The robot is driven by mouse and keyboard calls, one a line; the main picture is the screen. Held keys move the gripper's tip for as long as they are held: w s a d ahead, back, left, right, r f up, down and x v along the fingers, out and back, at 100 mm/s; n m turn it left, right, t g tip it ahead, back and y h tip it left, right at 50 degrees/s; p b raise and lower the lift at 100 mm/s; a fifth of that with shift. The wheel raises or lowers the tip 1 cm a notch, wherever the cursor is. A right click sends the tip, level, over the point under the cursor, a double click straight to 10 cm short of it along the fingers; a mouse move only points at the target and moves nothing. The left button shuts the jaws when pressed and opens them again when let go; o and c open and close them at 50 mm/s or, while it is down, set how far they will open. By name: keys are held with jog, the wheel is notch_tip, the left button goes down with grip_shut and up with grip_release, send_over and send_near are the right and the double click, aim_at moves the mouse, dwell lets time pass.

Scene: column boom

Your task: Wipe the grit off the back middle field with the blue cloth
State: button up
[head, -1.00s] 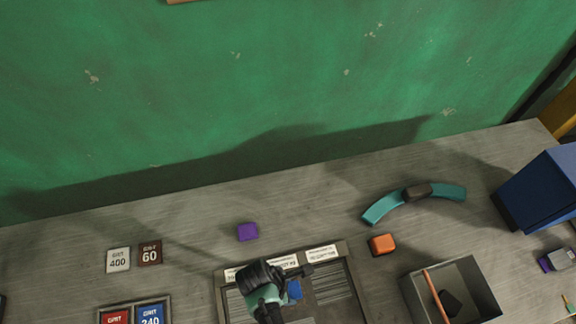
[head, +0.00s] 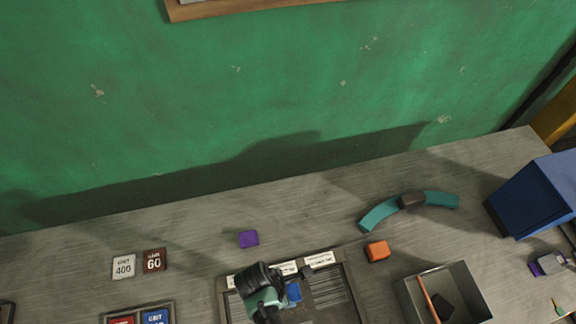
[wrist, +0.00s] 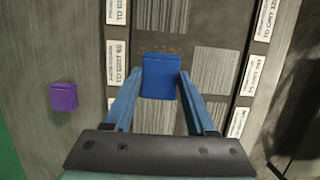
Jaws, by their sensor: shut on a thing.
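My gripper (wrist: 160,80) is shut on the blue cloth (wrist: 162,76), a small folded pad between its two fingers. In the wrist view the cloth lies over the back middle field of the dark panel (wrist: 200,38). Faint brown specks of grit (wrist: 172,50) show just beyond the cloth's edge; the cloth hides part of that field. Whether the cloth touches the surface I cannot tell. In the head view the cloth (head: 294,292) shows beside my gripper, over the panel (head: 344,270), whose front is cut off.
A grey open box (head: 467,275) with a rod and a dark piece stands to the right. A teal curved piece (head: 436,199) and a blue bin (head: 538,195) are farther right. Grit tiles (head: 124,266) lie left.

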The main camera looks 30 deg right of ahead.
jog(key=shift+f+b, duration=2.65)
jog(key=shift+f, duration=0.9)
jog(key=shift+f+b, duration=0.4)
jog(key=shift+f, duration=0.35)
jog(key=shift+a+r, duration=0.1)
jog(key=shift+a, duration=0.05)
jog(key=shift+w+a+r, duration=0.1)
jog(key=shift+w+a, duration=0.15)
jog(key=shift+a, duration=0.6)
jog(key=shift+s+d+p, duration=0.25)
jog(key=shift+s+d, duration=0.05)
jog(key=shift+d, duration=0.65)
jog(key=shift+s+d+p, duration=0.25)
jog(key=shift+d, duration=0.7)
jog(key=shift+f, duration=0.2)
jog(key=shift+w+a, duration=0.25)
jog(key=shift+a, duration=0.7)
jog(key=shift+w+a, duration=0.2)
jog(key=shift+a, duration=0.75)
